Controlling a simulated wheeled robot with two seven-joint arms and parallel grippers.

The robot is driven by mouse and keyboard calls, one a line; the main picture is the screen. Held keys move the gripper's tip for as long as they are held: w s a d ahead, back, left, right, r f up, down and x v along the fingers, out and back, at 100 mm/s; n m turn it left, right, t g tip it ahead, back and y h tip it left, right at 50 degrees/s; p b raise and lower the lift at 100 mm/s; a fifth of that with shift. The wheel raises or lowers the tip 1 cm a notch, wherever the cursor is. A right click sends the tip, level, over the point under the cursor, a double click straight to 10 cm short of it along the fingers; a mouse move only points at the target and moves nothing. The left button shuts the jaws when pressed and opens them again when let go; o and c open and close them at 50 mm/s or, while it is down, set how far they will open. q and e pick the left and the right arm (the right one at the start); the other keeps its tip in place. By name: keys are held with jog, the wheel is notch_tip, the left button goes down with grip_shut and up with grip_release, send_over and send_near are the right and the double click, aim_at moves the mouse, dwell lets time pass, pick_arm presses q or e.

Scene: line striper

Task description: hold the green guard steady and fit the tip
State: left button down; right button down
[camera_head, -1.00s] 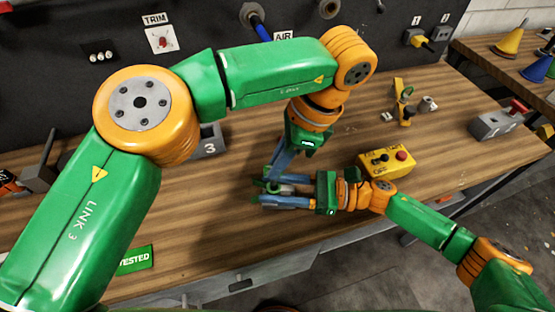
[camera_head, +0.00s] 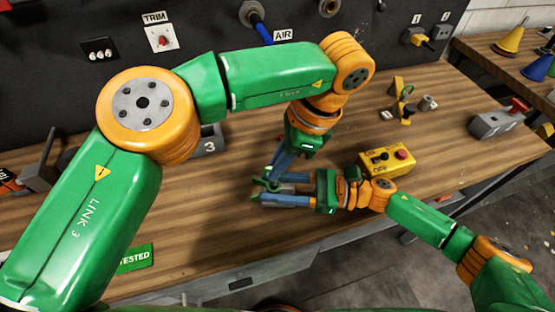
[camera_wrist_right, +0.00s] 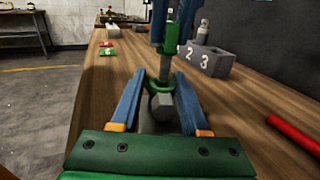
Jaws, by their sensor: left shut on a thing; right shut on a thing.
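The green guard (camera_head: 266,184) is at the front middle of the bench, between my two grippers. In the right wrist view, it shows as a green ring and collar (camera_wrist_right: 158,86). My left gripper (camera_head: 272,178) points down from above and is shut on the guard. My right gripper (camera_head: 262,194) comes in from the right, low over the bench, with its blue fingers around a grey hex-ended piece (camera_wrist_right: 163,106). This piece lies right below the green ring in the wrist view. I cannot tell whether it is the tip, or whether it is seated; fingers hide the contact.
A yellow control box (camera_head: 386,160) stands close behind my right gripper. A grey numbered block (camera_wrist_right: 208,61) stands beyond the guard. A yellow stand (camera_head: 401,100) is farther back, and a grey box with a red handle (camera_head: 497,122) is at right. The front left bench has a green TESTED label (camera_head: 135,258).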

pick_arm(q)
jog(key=shift+f, duration=1.6)
pick_arm(e)
jog(key=shift+f, duration=0.15)
dwell(0.4)
pick_arm(q)
jog(key=c, duration=0.5)
grip_release()
